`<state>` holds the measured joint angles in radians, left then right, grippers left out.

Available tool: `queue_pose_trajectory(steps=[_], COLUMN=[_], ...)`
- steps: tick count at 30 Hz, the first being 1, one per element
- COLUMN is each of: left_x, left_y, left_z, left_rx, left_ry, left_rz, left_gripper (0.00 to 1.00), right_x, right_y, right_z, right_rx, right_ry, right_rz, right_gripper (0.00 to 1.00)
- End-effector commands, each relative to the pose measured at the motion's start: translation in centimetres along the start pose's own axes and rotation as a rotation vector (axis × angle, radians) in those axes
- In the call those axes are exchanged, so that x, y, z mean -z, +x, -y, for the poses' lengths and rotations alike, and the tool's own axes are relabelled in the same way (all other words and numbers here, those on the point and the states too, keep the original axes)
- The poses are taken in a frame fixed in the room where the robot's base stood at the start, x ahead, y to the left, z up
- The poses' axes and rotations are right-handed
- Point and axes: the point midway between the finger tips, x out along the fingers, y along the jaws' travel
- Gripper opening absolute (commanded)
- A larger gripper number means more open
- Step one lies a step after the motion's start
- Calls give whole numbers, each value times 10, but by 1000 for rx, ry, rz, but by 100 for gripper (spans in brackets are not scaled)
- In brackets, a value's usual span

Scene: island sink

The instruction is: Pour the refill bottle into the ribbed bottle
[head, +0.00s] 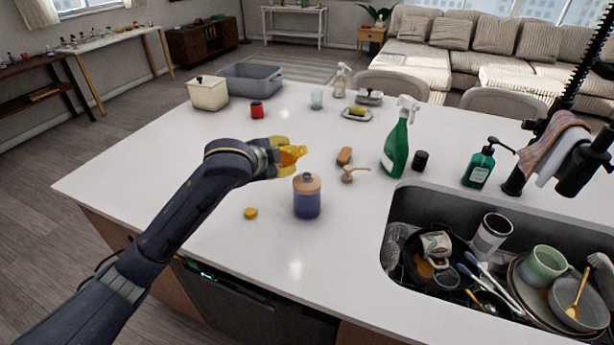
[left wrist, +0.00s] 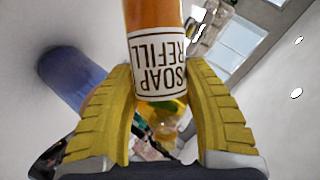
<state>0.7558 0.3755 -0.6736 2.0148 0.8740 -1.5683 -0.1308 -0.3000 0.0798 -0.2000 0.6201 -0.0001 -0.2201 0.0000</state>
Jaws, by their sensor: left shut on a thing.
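My left gripper (head: 280,157), with yellow fingers, is shut on the amber refill bottle (head: 293,154) above the counter. The bottle looks tilted over toward the right. In the left wrist view the refill bottle (left wrist: 157,62) sits between both fingers, its "SOAP REFILL" label upside down. The ribbed bottle (head: 307,201), blue-purple with a tan top, stands upright on the counter just below and right of the gripper. A blue body (left wrist: 72,78) at the left of the wrist view appears to be it. A tan pump head (head: 350,174) and a yellow cap (head: 250,213) lie on the counter. No stream shows.
A green spray bottle (head: 396,147), brown brush (head: 344,156), black cylinder (head: 420,160) and green soap dispenser (head: 479,167) are to the right. The sink (head: 392,225) holds dishes. A red jar (head: 257,109) and cream pot (head: 208,93) stand behind. The front left counter is mostly clear.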

Motion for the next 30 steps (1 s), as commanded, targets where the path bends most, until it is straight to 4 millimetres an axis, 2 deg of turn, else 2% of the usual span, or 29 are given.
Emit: queue_pose_trajectory(steps=[8,14,24,30], left_x=[5,10,-9,-12], left_y=[-3,-6,8,8], left_z=[2,4,-10,-7], left_rx=[-42,-117,-218,-277], left_ry=[-107,-287,-531,-676], left_rz=[-45,-116,-217,-279], left_gripper=[14,14,14,14], right_x=[0,0,0,0], right_y=[0,0,0,0], right_z=[0,0,0,0], right_rx=[0,0,0,0], right_ry=[0,0,0,0], right_rz=[0,0,0,0], right_gripper=[75,75,75,75])
